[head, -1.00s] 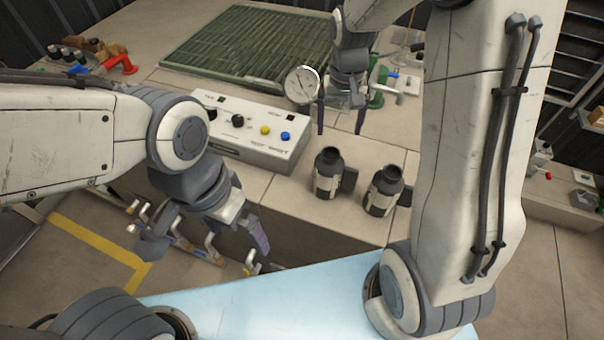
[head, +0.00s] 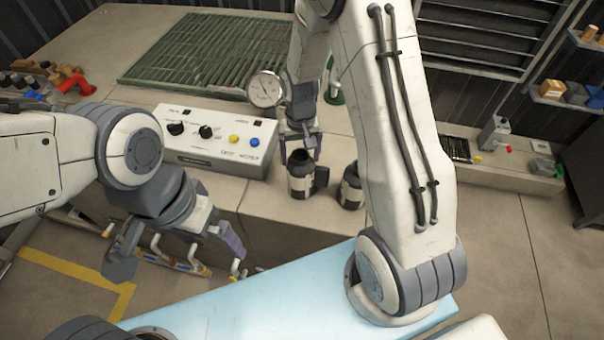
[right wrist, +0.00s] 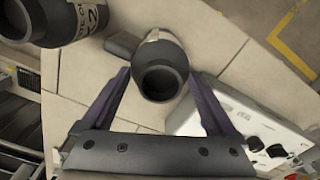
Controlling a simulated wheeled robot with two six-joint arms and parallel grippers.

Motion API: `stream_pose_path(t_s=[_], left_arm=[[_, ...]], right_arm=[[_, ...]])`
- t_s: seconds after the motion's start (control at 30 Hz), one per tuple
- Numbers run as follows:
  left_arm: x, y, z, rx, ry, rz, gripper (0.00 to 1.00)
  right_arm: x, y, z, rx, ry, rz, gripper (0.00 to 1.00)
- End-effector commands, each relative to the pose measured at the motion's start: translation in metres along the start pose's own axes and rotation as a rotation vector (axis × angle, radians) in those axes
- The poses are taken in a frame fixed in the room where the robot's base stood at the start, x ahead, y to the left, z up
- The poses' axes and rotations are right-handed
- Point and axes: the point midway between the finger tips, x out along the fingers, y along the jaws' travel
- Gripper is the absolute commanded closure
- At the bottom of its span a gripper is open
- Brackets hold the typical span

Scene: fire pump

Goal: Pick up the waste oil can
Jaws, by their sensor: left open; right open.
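Two dark cans with pale label bands stand upright near the front edge of the bench. The left can (head: 300,182) is at my right gripper (head: 300,157); the other can (head: 350,188) is just to its right, partly behind my right arm. I cannot tell from the labels which is the waste oil can. In the right wrist view, the nearer can (right wrist: 162,70) shows between the open fingers, its dark mouth facing the camera. The other can (right wrist: 75,15) is at the upper left. My left gripper (head: 178,257) is open and empty, in front of the bench.
A white control box (head: 215,145) with knobs and buttons stands left of the cans. A round gauge (head: 264,89) is behind them. A green grate (head: 205,50) lies further back. A red fitting (head: 76,83) is at the far left. Pipes with valves run below the bench front.

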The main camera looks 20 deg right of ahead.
Motion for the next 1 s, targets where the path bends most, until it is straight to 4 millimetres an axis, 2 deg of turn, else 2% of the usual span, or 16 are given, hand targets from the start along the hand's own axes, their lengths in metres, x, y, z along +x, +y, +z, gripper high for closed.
stream_pose_path(t_s=[0.1,0.13,0.27,0.3,0.37,0.77,0.87,1.0], left_arm=[[0.000,0.000,0.000,0.000,0.000,0.000,0.00],[0.000,0.000,0.000,0.000,0.000,0.000,0.00],[0.000,0.000,0.000,0.000,0.000,0.000,0.00],[0.000,0.000,0.000,0.000,0.000,0.000,0.00],[0.000,0.000,0.000,0.000,0.000,0.000,0.00],[0.002,0.000,0.000,0.000,0.000,0.000,0.00],[0.005,0.000,0.000,0.000,0.000,0.000,0.00],[0.011,-0.001,0.001,0.001,0.000,0.000,0.00]], right_arm=[[0.000,0.000,0.000,-0.001,0.000,0.000,0.07],[0.000,0.000,0.000,-0.001,0.000,0.000,0.15],[0.000,0.000,0.000,-0.001,0.000,0.000,0.65],[0.000,0.000,0.000,-0.001,0.000,0.000,0.80],[0.000,-0.001,0.000,-0.001,0.000,0.000,1.00],[-0.005,-0.001,-0.001,-0.001,0.003,-0.001,1.00],[-0.018,-0.001,-0.002,-0.001,0.006,-0.001,1.00],[-0.047,-0.001,-0.002,-0.001,0.009,-0.002,1.00]])
